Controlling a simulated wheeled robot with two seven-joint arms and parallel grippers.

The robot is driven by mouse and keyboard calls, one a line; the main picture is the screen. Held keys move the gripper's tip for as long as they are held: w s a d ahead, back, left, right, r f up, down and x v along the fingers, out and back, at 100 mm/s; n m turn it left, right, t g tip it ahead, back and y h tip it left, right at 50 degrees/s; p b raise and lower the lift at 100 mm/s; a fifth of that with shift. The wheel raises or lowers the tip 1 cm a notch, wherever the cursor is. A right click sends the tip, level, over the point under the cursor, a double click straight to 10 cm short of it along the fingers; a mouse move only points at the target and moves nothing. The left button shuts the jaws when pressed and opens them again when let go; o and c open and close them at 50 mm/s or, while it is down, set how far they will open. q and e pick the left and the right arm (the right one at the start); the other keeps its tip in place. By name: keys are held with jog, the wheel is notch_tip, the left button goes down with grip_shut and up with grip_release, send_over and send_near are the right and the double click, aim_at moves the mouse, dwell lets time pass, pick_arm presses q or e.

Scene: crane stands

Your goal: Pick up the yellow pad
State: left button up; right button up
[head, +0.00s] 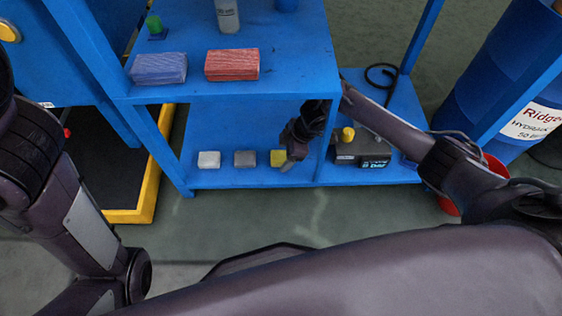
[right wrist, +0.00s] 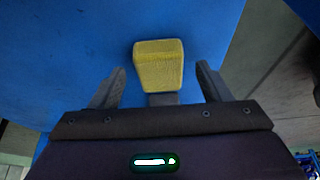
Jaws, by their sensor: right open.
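The yellow pad (head: 278,158) is a small block on the lower blue shelf, at the right end of a row with a grey pad (head: 245,158) and a white pad (head: 209,159). My right gripper (head: 287,163) is at the yellow pad and partly covers it in the head view. In the right wrist view the yellow pad (right wrist: 159,65) lies just ahead, between the lines of the two open fingers (right wrist: 160,85), with a gap on each side. No finger visibly touches it. My left arm shows at the left, but its gripper is not in view.
A blue upright stands close to the right of the yellow pad. Beyond it is a dark box with a yellow knob (head: 348,134). The upper shelf holds a blue block (head: 158,68) and a red block (head: 232,64). A blue drum (head: 520,75) stands at the right.

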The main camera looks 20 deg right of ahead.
jog(key=shift+f, duration=0.15)
jog(key=c, duration=1.1)
jog(key=shift+o, duration=0.2)
